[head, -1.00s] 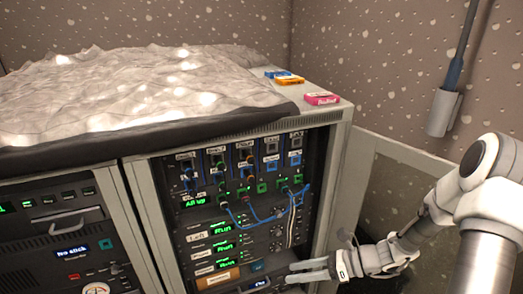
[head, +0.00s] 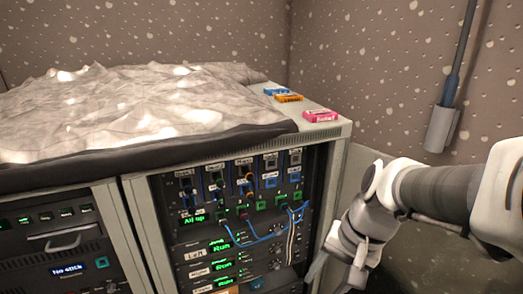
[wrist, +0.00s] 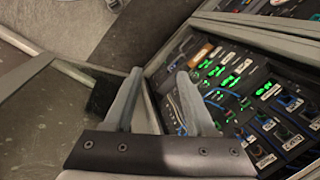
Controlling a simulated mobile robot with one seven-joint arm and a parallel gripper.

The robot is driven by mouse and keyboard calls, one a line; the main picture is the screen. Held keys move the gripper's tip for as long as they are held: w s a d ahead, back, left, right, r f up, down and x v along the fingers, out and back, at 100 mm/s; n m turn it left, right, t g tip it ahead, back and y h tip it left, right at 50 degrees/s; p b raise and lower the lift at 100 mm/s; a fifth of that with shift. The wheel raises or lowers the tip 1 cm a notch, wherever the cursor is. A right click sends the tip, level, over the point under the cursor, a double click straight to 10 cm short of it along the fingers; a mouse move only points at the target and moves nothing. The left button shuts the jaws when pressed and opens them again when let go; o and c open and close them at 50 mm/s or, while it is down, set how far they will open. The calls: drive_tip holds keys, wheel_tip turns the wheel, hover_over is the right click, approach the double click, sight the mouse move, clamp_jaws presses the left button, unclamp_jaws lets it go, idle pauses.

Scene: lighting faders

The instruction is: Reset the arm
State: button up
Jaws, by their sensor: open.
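My gripper (wrist: 160,76) is open and empty in the wrist view, its two grey fingers apart, pointing toward the rack's side and front. In the head view, my arm comes in from the right and bends down beside the rack's right front edge. One finger shows low there, and the rest of the gripper is hidden or out of frame. The fader panel (head: 240,180) has a row of labelled slots with knobs, and green lit displays below. It also shows in the wrist view (wrist: 270,120), right of the fingers. I cannot tell whether a finger touches the rack.
A grey crumpled sheet (head: 120,95) covers the rack top. A pink box (head: 321,116), an orange box (head: 288,98) and a blue box (head: 274,91) lie at its right edge. Blue cables (head: 262,238) loop across the front. A wall pipe (head: 440,130) stands behind my arm.

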drive_tip(key=s+d+r+n+t+h, duration=0.25)
drive_tip(key=s+r+n+t, duration=0.2)
drive_tip(key=r, duration=0.25)
wheel_tip(320, 180, up, 25)
drive_tip(key=n+p, duration=0.1)
drive_tip(key=p, duration=2.4)
drive_tip(key=shift+s+a+r, duration=0.2)
drive_tip(key=shift+s, duration=0.2)
